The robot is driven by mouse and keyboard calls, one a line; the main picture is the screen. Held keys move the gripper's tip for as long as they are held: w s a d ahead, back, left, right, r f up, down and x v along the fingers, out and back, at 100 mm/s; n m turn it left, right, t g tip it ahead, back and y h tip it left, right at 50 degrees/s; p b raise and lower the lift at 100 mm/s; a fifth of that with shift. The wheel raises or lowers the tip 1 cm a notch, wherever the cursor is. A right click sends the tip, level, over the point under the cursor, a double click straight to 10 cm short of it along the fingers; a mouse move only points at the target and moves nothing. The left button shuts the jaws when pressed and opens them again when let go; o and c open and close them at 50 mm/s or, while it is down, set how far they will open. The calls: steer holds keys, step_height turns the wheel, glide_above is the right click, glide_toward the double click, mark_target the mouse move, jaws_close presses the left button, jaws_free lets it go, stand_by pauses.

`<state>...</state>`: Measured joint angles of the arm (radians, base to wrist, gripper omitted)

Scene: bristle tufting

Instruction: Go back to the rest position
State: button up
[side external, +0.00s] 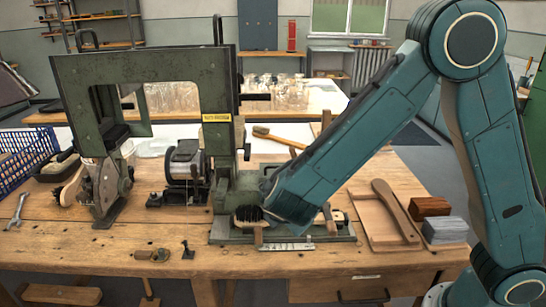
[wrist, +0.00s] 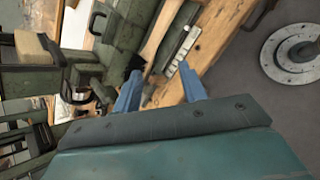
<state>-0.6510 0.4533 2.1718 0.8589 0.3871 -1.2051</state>
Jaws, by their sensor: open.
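My gripper (wrist: 160,84) shows in the wrist view as two blue fingers spread apart, with nothing visible between them. In the side external view my arm reaches down to the fixture on the bench, and the fingers are hidden there. A dark bristled brush head (side external: 248,213) sits on the green fixture base (side external: 285,236), just left of my arm's end. In the wrist view a wooden handle (wrist: 163,34) lies along the fixture beyond the fingers. I cannot tell whether the fingers touch anything.
A tall green machine frame (side external: 145,68) stands left of my arm. A wooden tray (side external: 375,235) with a paddle-shaped piece (side external: 396,211), a brown block (side external: 429,206) and a grey block (side external: 443,230) lie to the right. A wrench (side external: 17,211) lies at far left. The front bench strip is mostly clear.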

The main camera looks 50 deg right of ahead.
steer(key=s+d+r+m+g+y, duration=0.1)
steer(key=s+d+r+m+y, duration=0.3)
steer(key=s+d+r+m, duration=0.35)
steer(key=s+r+m+y, duration=0.1)
steer(key=s+r+m, duration=0.2)
steer(key=s, duration=0.4)
steer(key=s+a+r+m+t+y, duration=0.1)
steer(key=s+r+m+y, duration=0.1)
steer(key=s+r+m, duration=0.2)
steer(key=s+m, duration=0.2)
steer(key=s, duration=0.1)
steer(key=shift+r, duration=0.2)
